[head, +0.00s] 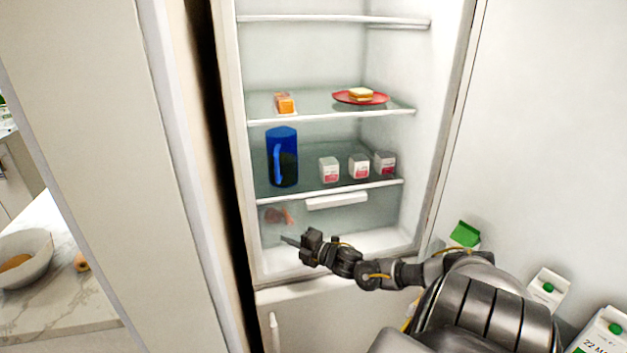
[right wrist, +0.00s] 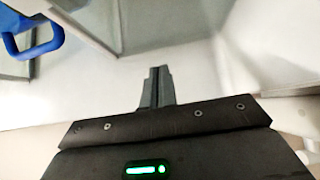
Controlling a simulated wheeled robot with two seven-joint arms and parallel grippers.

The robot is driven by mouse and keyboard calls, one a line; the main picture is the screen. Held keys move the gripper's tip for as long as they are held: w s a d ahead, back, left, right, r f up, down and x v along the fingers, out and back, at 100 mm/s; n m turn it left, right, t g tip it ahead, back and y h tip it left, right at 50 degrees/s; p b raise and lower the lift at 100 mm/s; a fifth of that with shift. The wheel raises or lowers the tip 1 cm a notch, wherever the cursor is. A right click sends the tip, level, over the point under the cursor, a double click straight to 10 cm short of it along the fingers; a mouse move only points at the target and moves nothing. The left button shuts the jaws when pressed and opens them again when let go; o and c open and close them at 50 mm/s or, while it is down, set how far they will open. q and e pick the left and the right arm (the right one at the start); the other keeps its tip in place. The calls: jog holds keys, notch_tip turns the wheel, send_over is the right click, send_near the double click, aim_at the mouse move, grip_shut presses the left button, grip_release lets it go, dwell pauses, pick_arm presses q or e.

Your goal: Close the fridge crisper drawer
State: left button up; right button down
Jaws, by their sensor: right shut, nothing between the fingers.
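The crisper drawer (head: 362,216) is a clear, see-through bin at the bottom of the open fridge, below the lower glass shelf. It has a white handle (head: 337,200) at its top front, and something reddish shows through its left part. I cannot tell exactly how far it stands out. My right gripper (head: 286,240) is shut and empty, pointing left in front of the drawer's lower left part. Its closed fingers also show in the right wrist view (right wrist: 155,84), over the white fridge floor. My left gripper is not in view.
A blue pitcher (head: 283,157) and several small cups (head: 329,170) stand on the lower shelf. A red plate (head: 361,98) with a sandwich is on the shelf above. Cartons with green caps (head: 465,234) stand at the right, near my right arm. The fridge side wall bounds the right.

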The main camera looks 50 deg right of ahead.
jog(key=s, duration=0.8)
jog(key=shift+d+f, duration=0.3)
jog(key=shift+d, duration=0.15)
jog(key=shift+a, duration=0.1)
